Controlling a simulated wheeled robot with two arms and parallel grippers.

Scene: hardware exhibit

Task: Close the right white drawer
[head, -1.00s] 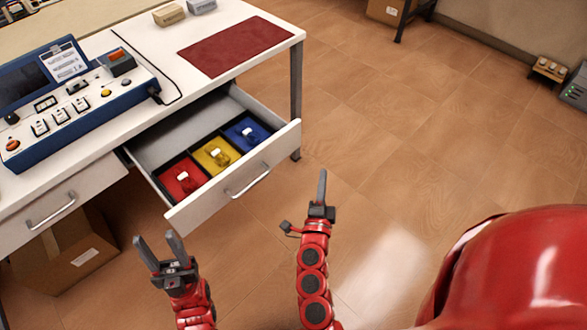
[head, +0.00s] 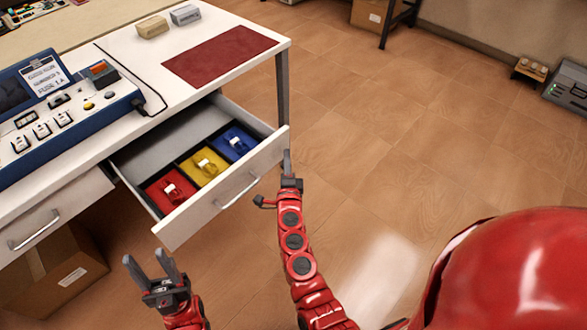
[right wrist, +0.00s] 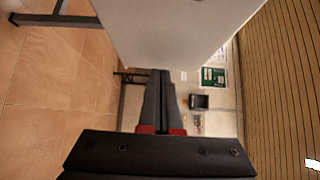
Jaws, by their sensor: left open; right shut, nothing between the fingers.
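The right white drawer (head: 225,194) is pulled open below the white table, its silver handle (head: 238,190) on the front. Inside are red, yellow and blue compartments, each with a small item. My right gripper (head: 287,160) is shut and empty, pointing up at the right end of the drawer front; whether it touches cannot be told. In the right wrist view its closed fingers (right wrist: 160,76) lie just below a pale panel (right wrist: 175,35), apparently the drawer front. My left gripper (head: 151,266) is open and empty, in front of and below the drawer's left corner.
The left drawer (head: 60,212) is shut. On the table are a blue control box (head: 70,115), a dark red mat (head: 220,55) and two small blocks (head: 168,22). A cardboard box (head: 50,265) stands underneath.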

